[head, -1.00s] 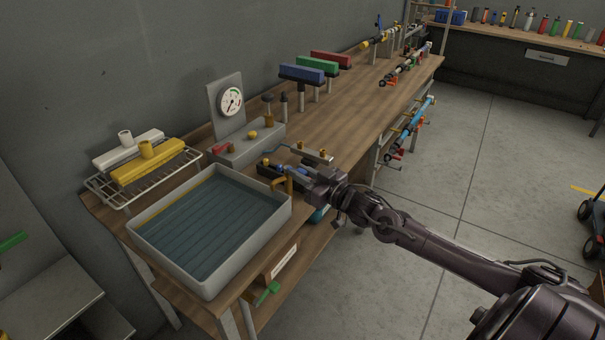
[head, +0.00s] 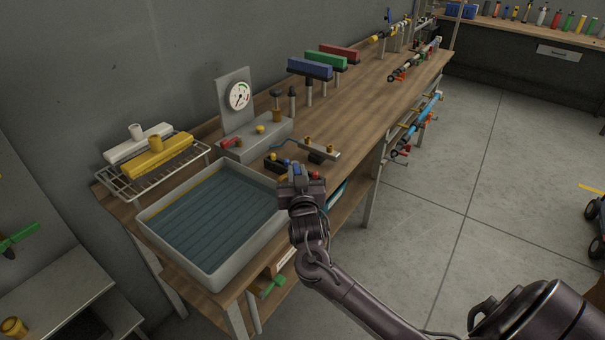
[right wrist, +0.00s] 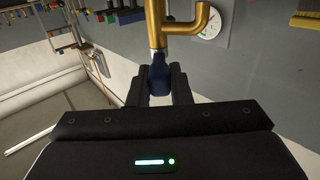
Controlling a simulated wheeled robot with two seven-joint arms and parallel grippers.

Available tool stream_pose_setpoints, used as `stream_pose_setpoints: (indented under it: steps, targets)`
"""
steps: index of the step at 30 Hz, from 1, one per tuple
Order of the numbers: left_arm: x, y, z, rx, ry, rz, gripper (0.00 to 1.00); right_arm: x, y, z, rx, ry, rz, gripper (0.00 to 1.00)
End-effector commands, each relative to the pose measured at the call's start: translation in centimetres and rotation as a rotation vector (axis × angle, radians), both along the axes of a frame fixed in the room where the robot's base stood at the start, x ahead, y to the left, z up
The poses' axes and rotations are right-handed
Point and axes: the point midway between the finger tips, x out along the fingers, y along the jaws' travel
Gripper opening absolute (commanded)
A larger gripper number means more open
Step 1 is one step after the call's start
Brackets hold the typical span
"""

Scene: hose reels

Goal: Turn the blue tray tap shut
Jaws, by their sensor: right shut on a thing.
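The tap's blue handle (right wrist: 160,80) is between the two fingers of my right gripper (right wrist: 160,88), which are shut on it in the right wrist view. The brass tap body (right wrist: 155,22) rises above the handle, with a spout bending to the right. In the head view my right gripper (head: 300,178) is at the right rim of the pale tray (head: 222,278) and hides most of the tap. The tray has a blue-grey ribbed inside. My left gripper is not in view.
Behind the tray are a wire rack (head: 120,188) with yellow and white blocks and a grey box with a gauge (head: 239,95). A metal bar with brass fittings (head: 318,149) lies just beyond the gripper.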

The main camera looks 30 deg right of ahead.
Motion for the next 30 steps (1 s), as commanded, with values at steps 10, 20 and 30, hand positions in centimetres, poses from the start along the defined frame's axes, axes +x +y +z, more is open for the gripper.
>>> stream_pose_setpoints:
  steps: [10,20,30]
  targets:
    - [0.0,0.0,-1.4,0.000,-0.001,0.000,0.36,0.8,1.3,-0.1,0.002,-0.003,-0.243,0.00]
    - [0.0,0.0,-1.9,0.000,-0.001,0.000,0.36,1.1,1.6,0.0,-0.004,-0.002,-0.346,0.00]
    - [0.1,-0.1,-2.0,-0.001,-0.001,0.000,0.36,1.2,1.5,0.1,-0.004,-0.004,-0.358,0.00]
